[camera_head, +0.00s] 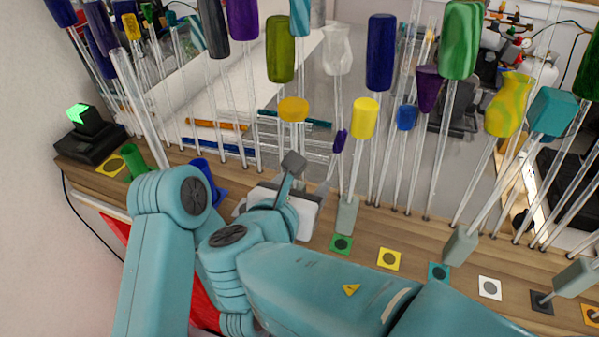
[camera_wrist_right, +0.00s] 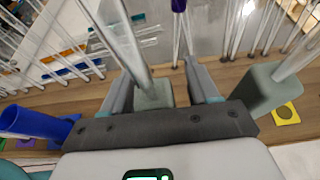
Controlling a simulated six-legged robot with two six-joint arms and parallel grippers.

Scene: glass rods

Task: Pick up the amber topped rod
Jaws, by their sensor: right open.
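The amber top (camera_head: 292,109) is a short yellow-orange cylinder on a clear rod, just above my right gripper (camera_head: 291,170) in the head view. Its lower part is hidden behind the gripper. In the right wrist view, my right gripper (camera_wrist_right: 160,75) is open, with one finger on each side of a clear rod (camera_wrist_right: 127,45) standing in a grey block (camera_wrist_right: 153,96). This looks like the amber rod, but its top is out of that view. I cannot tell whether either finger touches it. My left gripper is not in view.
A yellow-topped rod (camera_head: 365,118) stands close on the right in a grey block (camera_head: 347,215). A small purple-topped rod (camera_head: 340,141) is just behind. Many tall rods crowd the wooden shelf (camera_head: 400,225). A blue cylinder (camera_wrist_right: 40,122) is at the left.

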